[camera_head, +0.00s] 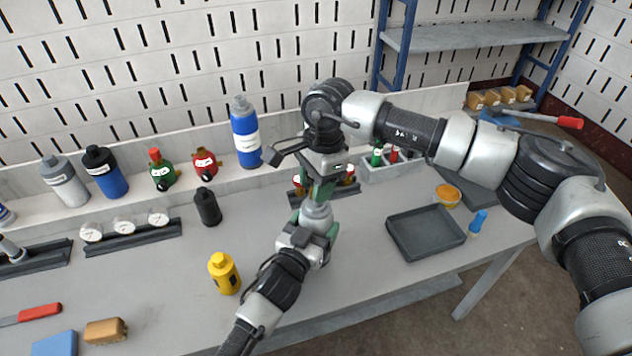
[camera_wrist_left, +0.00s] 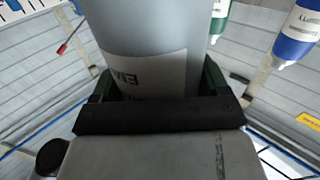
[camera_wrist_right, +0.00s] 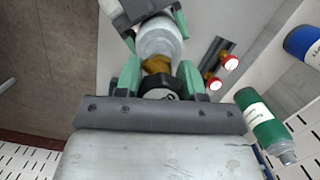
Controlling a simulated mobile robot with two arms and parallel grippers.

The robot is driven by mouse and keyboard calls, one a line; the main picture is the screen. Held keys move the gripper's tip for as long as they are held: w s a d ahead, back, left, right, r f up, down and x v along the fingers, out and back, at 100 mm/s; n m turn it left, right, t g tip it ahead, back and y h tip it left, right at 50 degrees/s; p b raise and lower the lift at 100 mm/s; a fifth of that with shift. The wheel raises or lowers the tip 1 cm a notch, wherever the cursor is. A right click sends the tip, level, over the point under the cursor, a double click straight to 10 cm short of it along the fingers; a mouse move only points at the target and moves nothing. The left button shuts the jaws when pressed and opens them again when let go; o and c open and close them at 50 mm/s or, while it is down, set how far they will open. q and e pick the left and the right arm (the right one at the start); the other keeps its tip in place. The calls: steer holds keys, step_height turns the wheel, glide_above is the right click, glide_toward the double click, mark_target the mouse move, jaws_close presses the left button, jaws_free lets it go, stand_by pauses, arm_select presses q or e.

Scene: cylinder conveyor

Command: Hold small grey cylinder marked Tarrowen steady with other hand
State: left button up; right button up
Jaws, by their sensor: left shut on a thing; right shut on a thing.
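The small grey cylinder (camera_head: 316,214) is held above the bench between my two grippers. My left gripper (camera_head: 314,236) is shut around its body from the near side. In the left wrist view the grey body (camera_wrist_left: 145,45) fills the space between the green fingers, and its label shows only in part, so I cannot read the name. My right gripper (camera_head: 322,190) comes from above and is shut on the cylinder's top. In the right wrist view, the green fingers (camera_wrist_right: 160,80) sit either side of the dark cap, with a brass neck (camera_wrist_right: 157,65) beyond it.
A yellow cylinder (camera_head: 224,276) and a black one (camera_head: 207,207) stand to the left. An empty dark tray (camera_head: 425,233) lies to the right. A rack of gauges (camera_head: 133,237) and a ledge with several cylinders, including a blue one (camera_head: 246,137), lie behind.

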steer(key=shift+n, duration=0.4)
steer(key=n, duration=0.5)
steer(key=shift+n+g+h, duration=0.3)
steer(key=shift+n+h, duration=0.1)
steer(key=o, duration=1)
steer(key=shift+r, duration=1.3)
steer(key=m, duration=0.5)
steer(key=shift+y, duration=0.3)
steer(key=shift+m, duration=0.6)
